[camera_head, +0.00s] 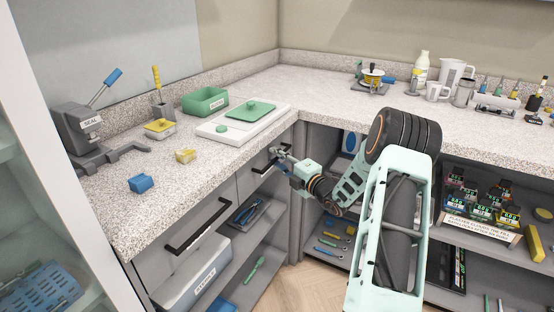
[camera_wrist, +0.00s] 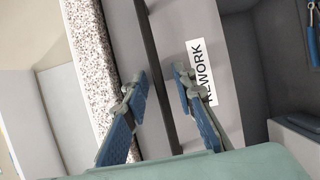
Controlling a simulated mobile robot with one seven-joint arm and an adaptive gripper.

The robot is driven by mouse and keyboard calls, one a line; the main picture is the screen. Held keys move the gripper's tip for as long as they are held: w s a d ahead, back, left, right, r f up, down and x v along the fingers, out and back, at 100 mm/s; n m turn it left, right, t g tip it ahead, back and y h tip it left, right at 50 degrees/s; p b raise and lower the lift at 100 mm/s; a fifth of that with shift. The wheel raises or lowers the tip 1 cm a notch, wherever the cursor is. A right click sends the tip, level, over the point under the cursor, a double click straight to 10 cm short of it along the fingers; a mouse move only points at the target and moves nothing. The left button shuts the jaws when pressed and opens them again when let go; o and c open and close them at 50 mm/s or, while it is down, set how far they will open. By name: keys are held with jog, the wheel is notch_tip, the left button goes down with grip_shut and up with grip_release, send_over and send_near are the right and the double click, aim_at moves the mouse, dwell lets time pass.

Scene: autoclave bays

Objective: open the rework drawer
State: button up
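The rework drawer (camera_wrist: 215,45) has a grey front with a white label (camera_wrist: 203,75) reading "REWORK" in the wrist view. Its long dark bar handle (camera_wrist: 149,40) runs between my two fingers. My gripper (camera_wrist: 162,78) is open, with one blue-padded finger on each side of the handle; I cannot tell whether either pad touches it. In the head view my gripper (camera_head: 277,153) is at the right-hand drawer's handle (camera_head: 263,165), under the counter near the inner corner, and partly hides it. The drawer looks shut.
The speckled counter (camera_head: 150,210) overhangs just above the drawers. A second drawer handle (camera_head: 197,232) is to the left. An open shelf below holds a dark tray (camera_head: 250,211) with blue-handled pliers. A shelf with labelled boxes (camera_head: 480,200) stands right of my arm.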

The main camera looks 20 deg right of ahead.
grip_shut()
jog(key=s+d+p, duration=0.4)
jog(key=s+d, duration=0.6)
jog(key=s, duration=0.3)
jog(key=s+d+p, duration=0.4)
jog(key=s+d, duration=0.6)
jog(key=s, duration=0.3)
jog(key=shift+p, duration=0.35)
jog(key=shift+d, duration=0.1)
jog(key=shift+o, duration=0.5)
grip_release()
jog(key=v, duration=1.2)
jog(key=shift+w, duration=0.1)
